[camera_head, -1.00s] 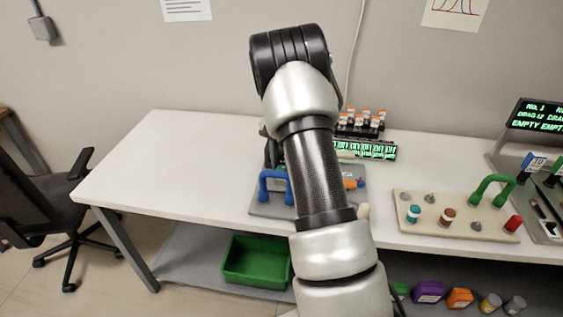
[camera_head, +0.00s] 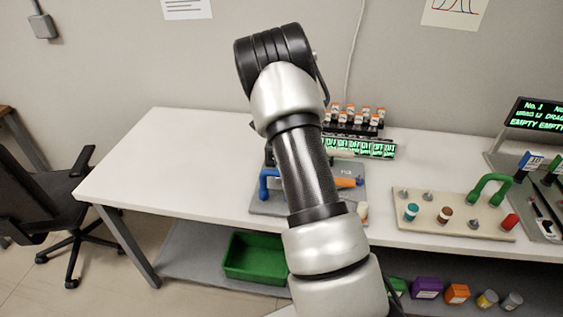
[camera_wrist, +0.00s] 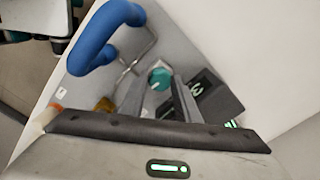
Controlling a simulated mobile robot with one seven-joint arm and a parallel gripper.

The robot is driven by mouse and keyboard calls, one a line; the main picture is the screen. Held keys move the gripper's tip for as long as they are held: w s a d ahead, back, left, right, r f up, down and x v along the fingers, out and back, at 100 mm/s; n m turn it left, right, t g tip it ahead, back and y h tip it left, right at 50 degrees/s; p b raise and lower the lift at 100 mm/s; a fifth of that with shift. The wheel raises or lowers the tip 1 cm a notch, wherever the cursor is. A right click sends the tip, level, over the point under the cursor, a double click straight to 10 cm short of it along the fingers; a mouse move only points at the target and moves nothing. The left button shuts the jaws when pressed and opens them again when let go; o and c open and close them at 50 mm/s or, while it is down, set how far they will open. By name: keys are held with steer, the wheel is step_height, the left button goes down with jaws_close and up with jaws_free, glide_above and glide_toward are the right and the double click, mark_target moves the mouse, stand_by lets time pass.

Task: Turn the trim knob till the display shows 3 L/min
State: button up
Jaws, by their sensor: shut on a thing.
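In the wrist view, a teal round knob (camera_wrist: 160,77) with a white mark sits between the tips of my gripper (camera_wrist: 160,80). My gripper is shut on it. Beside the knob, to the right, is a dark display box (camera_wrist: 222,104). It shows green characters at a slant, one looking like a 3, partly hidden by a finger. In the head view my arm covers my gripper, the knob and this display.
A large blue handle (camera_wrist: 97,43) rises close by on the grey plate, also seen in the head view (camera_head: 265,183). An orange part (camera_head: 346,183) lies right of my arm. Behind stand a row of small green displays (camera_head: 372,149) and orange-capped vials (camera_head: 365,111).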

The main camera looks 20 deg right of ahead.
stand_by(0.3)
steer(key=o, duration=1)
steer(key=shift+o, duration=0.2)
step_height(320, 180, up, 18)
steer(key=p, duration=0.1)
steer(key=shift+f, duration=0.25)
